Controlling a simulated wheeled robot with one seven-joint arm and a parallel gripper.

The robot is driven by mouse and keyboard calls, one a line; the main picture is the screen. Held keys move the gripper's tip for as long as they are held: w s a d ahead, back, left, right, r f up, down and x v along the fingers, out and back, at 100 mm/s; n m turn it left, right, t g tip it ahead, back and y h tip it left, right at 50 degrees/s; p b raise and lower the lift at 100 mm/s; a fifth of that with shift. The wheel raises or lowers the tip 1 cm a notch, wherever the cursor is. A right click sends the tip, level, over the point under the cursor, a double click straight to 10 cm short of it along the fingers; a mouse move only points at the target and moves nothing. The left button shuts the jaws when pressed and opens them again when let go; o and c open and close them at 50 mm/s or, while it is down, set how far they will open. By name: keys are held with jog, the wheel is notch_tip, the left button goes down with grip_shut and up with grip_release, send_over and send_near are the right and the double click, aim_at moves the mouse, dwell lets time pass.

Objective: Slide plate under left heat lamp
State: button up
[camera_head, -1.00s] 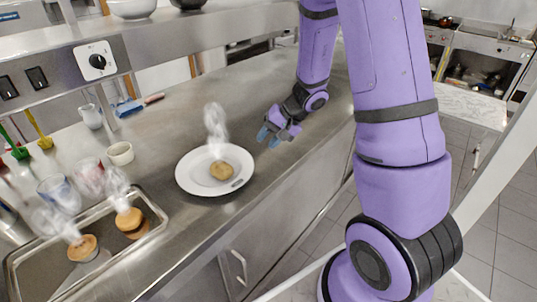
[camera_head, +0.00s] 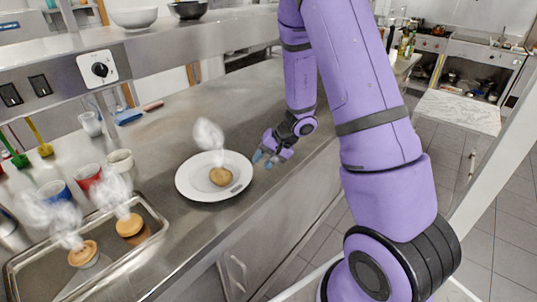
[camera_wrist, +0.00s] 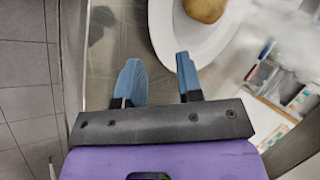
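A white oval plate (camera_head: 200,190) lies on the steel counter, with a round brown bun (camera_head: 221,176) on it and steam rising above. My gripper (camera_head: 264,160) is just right of the plate's rim, low over the counter. In the wrist view my gripper (camera_wrist: 160,75) has its two blue fingers apart with nothing between them. The plate's rim (camera_wrist: 175,50) shows ahead of and beside the right finger there; I cannot tell whether they touch. The bun (camera_wrist: 205,8) is at the top edge. No heat lamp can be made out.
A steel tray (camera_head: 150,250) with two steaming buns sits at the front left. Cups (camera_head: 120,160) stand behind it. The counter behind the plate is mostly clear.

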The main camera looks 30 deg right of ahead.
aim_at(248, 176)
jog(key=x, duration=0.7)
jog(key=shift+w+a+f, duration=0.1)
jog(key=shift+a+f, duration=0.1)
grip_shut()
